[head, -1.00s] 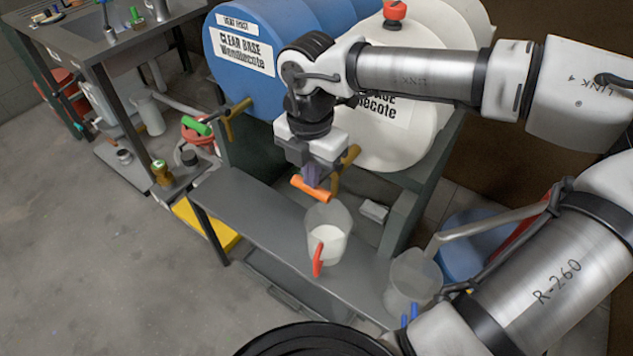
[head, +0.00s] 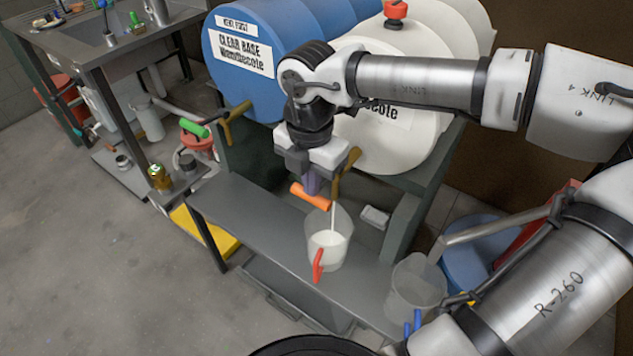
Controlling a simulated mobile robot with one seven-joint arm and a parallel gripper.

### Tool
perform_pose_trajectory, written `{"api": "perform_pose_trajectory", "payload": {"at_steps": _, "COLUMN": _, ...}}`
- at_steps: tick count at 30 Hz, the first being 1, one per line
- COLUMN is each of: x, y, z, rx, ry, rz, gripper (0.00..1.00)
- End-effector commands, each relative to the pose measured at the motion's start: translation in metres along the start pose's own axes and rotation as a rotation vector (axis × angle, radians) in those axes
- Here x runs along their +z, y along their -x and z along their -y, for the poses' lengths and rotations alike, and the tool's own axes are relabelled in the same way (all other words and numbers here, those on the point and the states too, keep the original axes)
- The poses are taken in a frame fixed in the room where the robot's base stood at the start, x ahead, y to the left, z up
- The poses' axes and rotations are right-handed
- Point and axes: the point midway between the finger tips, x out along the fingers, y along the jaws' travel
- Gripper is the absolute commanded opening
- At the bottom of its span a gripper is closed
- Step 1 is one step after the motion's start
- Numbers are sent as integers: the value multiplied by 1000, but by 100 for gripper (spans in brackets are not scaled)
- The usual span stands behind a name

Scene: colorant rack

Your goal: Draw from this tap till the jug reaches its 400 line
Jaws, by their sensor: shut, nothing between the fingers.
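The white drum (head: 378,145) lies on its side on a rack, with a brass tap (head: 347,170) at its front. The tap's orange handle (head: 310,196) points to the left. My gripper (head: 312,186) is shut and empty, its tips pointing down at the handle; I cannot tell whether they touch it. A thin white stream runs from the tap into the clear jug (head: 341,222). The jug stands upright on the grey shelf below, with its red grip toward me. White liquid (head: 327,245) fills its lower part. The jug's marks are too small to read.
A blue drum (head: 240,75) with a green-handled tap (head: 194,128) is at the left. A second clear jug (head: 417,285) with a blue grip stands at the right, near my arm. The grey shelf (head: 245,212) is bare left of the first jug. A small pale block (head: 375,217) lies behind.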

Motion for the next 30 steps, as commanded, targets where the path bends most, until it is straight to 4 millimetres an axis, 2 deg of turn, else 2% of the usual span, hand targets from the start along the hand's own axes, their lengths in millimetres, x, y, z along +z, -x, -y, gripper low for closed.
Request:
{"api": "perform_pose_trajectory", "payload": {"at_steps": 10, "x": 0, "y": 1, "z": 0, "rx": 0, "ry": 0, "rz": 0, "gripper": 0}}
{"api": "perform_pose_trajectory", "payload": {"at_steps": 21, "x": 0, "y": 34, "z": 0, "rx": -1, "ry": 0, "rz": 0, "gripper": 0}}
{"api": "perform_pose_trajectory", "payload": {"at_steps": 30, "x": 0, "y": 35, "z": 0, "rx": -1, "ry": 0, "rz": 0, "gripper": 0}}
